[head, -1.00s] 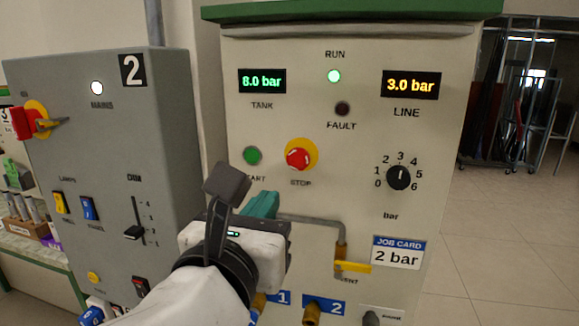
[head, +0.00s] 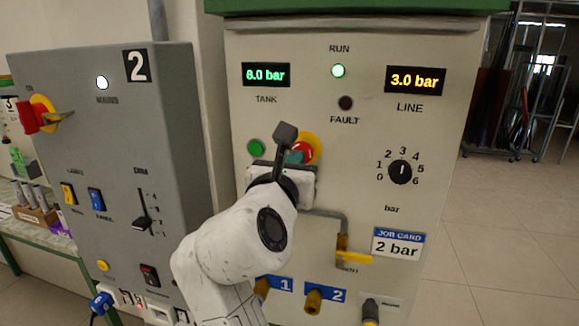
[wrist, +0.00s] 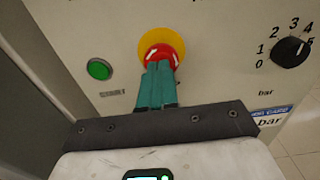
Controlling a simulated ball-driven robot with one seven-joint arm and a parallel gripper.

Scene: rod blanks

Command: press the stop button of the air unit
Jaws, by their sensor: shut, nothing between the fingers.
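The air unit is a pale cabinet (head: 350,125) with a green top. Its red stop button (head: 304,151) sits on a round yellow plate (head: 316,144), and in the head view my gripper partly covers it. The stop button also shows in the wrist view (wrist: 161,53), with the yellow plate around it. My gripper (wrist: 158,66) is shut and empty. Its teal fingers point at the button, with their tips over its lower middle in the wrist view. I cannot tell whether the tips touch it. The gripper also shows in the head view (head: 297,156).
The green start button (head: 256,147) is just left of the stop button. The black dial (head: 400,171) is to the right, with a grey pipe and yellow vent lever (head: 354,258) below. The RUN lamp (head: 338,71) is lit green. A grey panel (head: 120,150) stands at left.

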